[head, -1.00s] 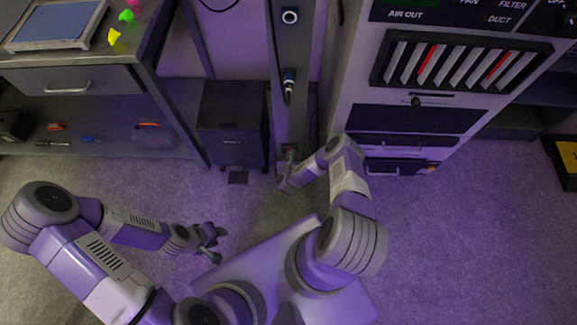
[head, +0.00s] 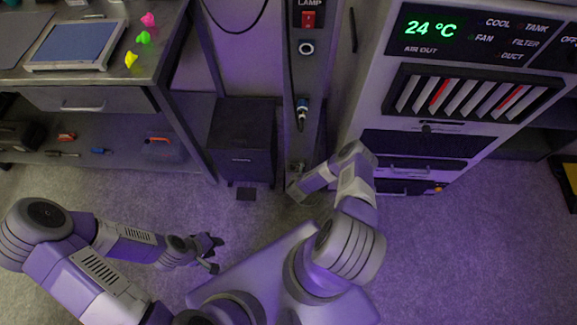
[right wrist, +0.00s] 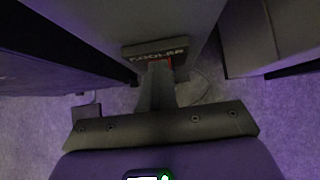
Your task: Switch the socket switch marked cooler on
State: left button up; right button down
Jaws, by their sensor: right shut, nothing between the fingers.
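In the right wrist view the dark label plate marked COOLER (right wrist: 158,51) is on the grey post. A thin red part of the cooler switch (right wrist: 169,62) shows just below the label; the rest is hidden behind my fingers, so its position cannot be read. My right gripper (right wrist: 157,72) is shut and empty, its tips at the switch; whether they touch cannot be told. In the head view my right gripper (head: 297,184) is low at the post's foot. My left gripper (head: 213,254) is open and empty above the floor at left.
The post (head: 305,75) also bears a red LAMP switch (head: 308,19), a round socket (head: 306,48) and a plug (head: 301,115). A cabinet (head: 375,90) with a lit 24 °C display stands to the right. A dark box (head: 242,140) and a bench (head: 85,98) stand left.

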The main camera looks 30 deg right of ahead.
jog(key=shift+w+d+r, duration=0.15)
jog(key=shift+w, duration=0.25)
jog(key=shift+w+r, duration=0.1)
jog(key=shift+r, duration=0.1)
jog(key=shift+w+d+r+p, duration=0.1)
jog(key=shift+d+r+p, duration=0.05)
jog(key=shift+r+p, duration=0.3)
jog(key=shift+r, duration=0.25)
jog(key=s+a+r+p, duration=0.5)
jog(key=s+a+r, duration=0.1)
jog(key=s, duration=0.4)
jog(key=shift+s+a+p, duration=0.25)
jog(key=shift+a+p, duration=0.15)
jog(key=shift+a, duration=0.3)
